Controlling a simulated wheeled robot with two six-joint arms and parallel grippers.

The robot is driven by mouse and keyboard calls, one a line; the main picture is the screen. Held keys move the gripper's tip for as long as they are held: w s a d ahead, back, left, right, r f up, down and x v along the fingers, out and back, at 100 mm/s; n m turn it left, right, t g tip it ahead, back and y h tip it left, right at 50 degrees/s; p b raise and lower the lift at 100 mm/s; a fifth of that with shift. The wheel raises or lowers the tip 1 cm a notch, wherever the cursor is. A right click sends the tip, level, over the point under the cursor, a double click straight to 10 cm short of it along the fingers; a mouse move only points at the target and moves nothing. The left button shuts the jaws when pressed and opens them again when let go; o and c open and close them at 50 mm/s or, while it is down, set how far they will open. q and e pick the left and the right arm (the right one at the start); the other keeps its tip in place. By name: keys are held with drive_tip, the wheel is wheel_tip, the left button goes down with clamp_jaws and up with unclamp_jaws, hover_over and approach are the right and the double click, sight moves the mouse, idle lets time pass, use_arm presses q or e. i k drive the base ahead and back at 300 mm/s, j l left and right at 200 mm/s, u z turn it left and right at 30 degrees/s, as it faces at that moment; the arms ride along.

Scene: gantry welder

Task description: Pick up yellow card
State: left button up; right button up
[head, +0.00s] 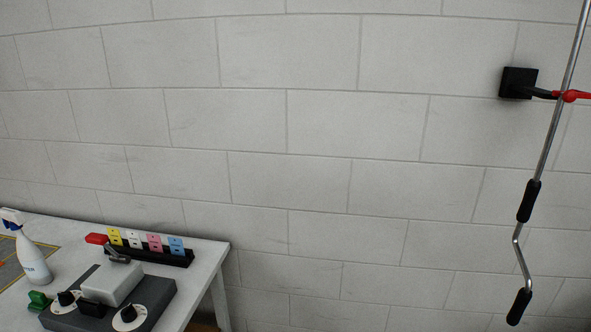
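The yellow card (115,236) stands upright at the left end of a black card rack (178,257) on the table at the lower left. A white card, a pink card (154,242) and a blue card (176,245) stand to its right in the same rack. The red end of a lever (97,239) is close to the yellow card's lower left in the picture and may cover a little of it. Neither of my grippers is in view.
The white table (212,257) also holds a dark control box (160,301) with dials, a green object (39,300) and a white spray bottle (34,262). A crank rod (547,150) hangs at the right before a block wall. The middle is clear.

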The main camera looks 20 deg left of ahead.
sight(115, 235)
drive_tip(key=i+u, duration=0.15)
drive_tip(key=u, duration=0.3)
drive_tip(key=i+l+u, duration=0.15)
drive_tip(key=u, duration=0.35)
drive_tip(key=i+l+u, duration=0.15)
drive_tip(key=u, duration=0.3)
drive_tip(key=i+l+u, duration=0.1)
drive_tip(key=u, duration=0.4)
drive_tip(key=l, duration=0.1)
